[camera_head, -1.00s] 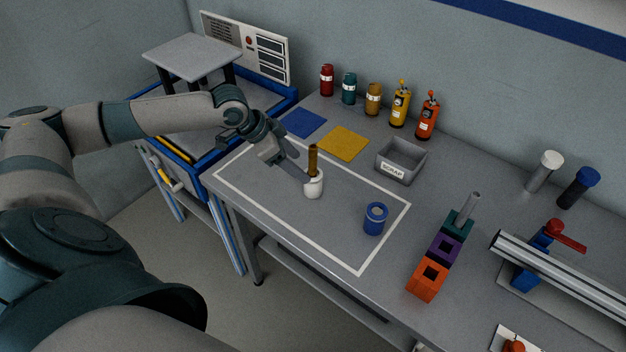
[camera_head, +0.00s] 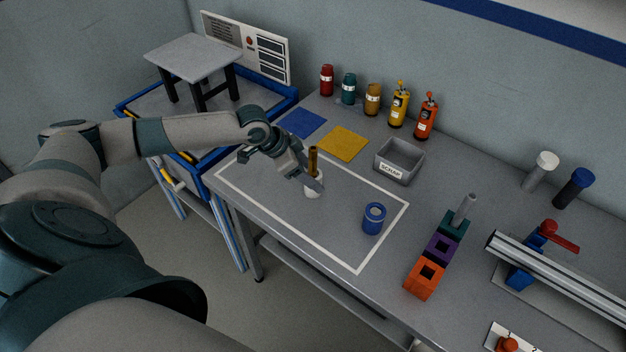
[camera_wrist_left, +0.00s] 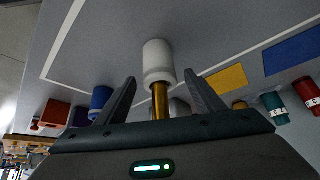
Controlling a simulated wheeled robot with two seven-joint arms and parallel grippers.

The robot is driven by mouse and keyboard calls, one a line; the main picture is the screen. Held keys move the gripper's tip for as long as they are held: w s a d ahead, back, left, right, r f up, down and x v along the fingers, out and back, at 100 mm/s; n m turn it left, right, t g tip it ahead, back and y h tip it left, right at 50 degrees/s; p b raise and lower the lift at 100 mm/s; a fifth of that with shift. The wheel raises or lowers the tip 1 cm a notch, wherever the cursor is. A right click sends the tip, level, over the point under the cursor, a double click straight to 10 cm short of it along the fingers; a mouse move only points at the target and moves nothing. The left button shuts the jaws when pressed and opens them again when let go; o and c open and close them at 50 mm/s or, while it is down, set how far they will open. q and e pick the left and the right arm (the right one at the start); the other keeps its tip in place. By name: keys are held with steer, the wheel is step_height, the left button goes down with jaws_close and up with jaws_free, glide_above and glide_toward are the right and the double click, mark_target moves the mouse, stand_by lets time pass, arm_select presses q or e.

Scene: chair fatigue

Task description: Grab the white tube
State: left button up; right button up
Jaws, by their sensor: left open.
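The white tube (camera_head: 312,190) stands upright on the grey table inside the white outline, with a brown-gold rod (camera_head: 312,158) rising from its top. In the left wrist view the white tube (camera_wrist_left: 158,60) and its gold rod (camera_wrist_left: 160,100) show between the two fingers. My left gripper (camera_head: 313,184) is open at the tube, and a finger partly covers it in the head view. In the wrist view the fingertips (camera_wrist_left: 158,84) lie on either side, apart from the tube. My right gripper is not in view.
A blue ring-shaped cylinder (camera_head: 374,218) stands to the right inside the outline. A grey scrap bin (camera_head: 399,160), a yellow mat (camera_head: 343,143) and a blue mat (camera_head: 302,123) lie behind. Coloured blocks (camera_head: 440,248) stand further right. Several bottles (camera_head: 372,98) line the back.

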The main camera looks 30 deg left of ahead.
arm_select(q)
steer(key=shift+x, duration=0.9)
steer(key=c, duration=1.2)
steer(key=shift+o, duration=0.3)
steer(key=shift+r, duration=0.15)
